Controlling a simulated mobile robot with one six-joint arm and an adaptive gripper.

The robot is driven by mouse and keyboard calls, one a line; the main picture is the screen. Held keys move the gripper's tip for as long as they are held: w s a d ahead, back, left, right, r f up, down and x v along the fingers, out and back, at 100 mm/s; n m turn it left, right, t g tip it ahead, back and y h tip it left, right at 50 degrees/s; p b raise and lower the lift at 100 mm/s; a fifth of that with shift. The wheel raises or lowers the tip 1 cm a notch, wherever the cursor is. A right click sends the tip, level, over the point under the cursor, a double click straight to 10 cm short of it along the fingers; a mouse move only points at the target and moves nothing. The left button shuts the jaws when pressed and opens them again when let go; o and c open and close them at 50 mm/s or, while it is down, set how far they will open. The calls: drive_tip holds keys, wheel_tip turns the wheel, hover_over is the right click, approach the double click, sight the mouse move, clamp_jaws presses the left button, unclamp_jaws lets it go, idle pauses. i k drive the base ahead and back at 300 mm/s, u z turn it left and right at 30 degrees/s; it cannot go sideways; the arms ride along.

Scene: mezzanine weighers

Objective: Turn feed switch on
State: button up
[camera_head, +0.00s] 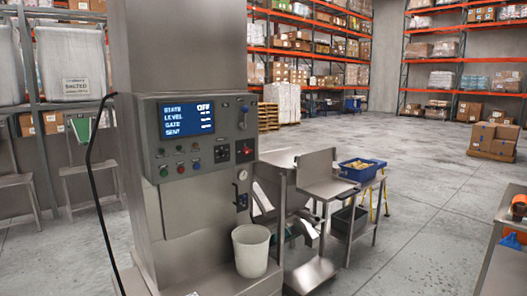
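A grey metal weigher cabinet (165,230) stands at centre left with a sloped control panel (160,150). Its blue screen (187,117) reads STATE OFF, with LEVEL, GATE and SENT lines below. Under the screen are several small coloured buttons and a black selector (221,153). To their right is a dark switch plate with red on it (245,150), and a small lever or toggle (244,109) sits above. A black switch plate (242,202) is lower on the side. The labels are too small to tell which is the feed switch. My gripper is not in view.
A whitish bucket (251,252) stands on the cabinet's base ledge. A metal chute and stand (315,185) are to the right, beside a blue bin (362,171). A black cable hangs at left. A bench edge (492,265) is at far right. Open floor (420,220) lies between.

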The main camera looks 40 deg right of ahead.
sight(246, 150)
drive_tip(key=z, duration=0.3)
drive_tip(key=i, duration=0.75)
drive_tip(key=z, duration=0.6)
drive_tip(key=i, duration=0.65)
drive_tip(key=z, duration=0.15)
drive_tip(key=k, duration=0.6)
drive_tip(key=z, duration=0.15)
drive_tip(key=i, duration=0.6)
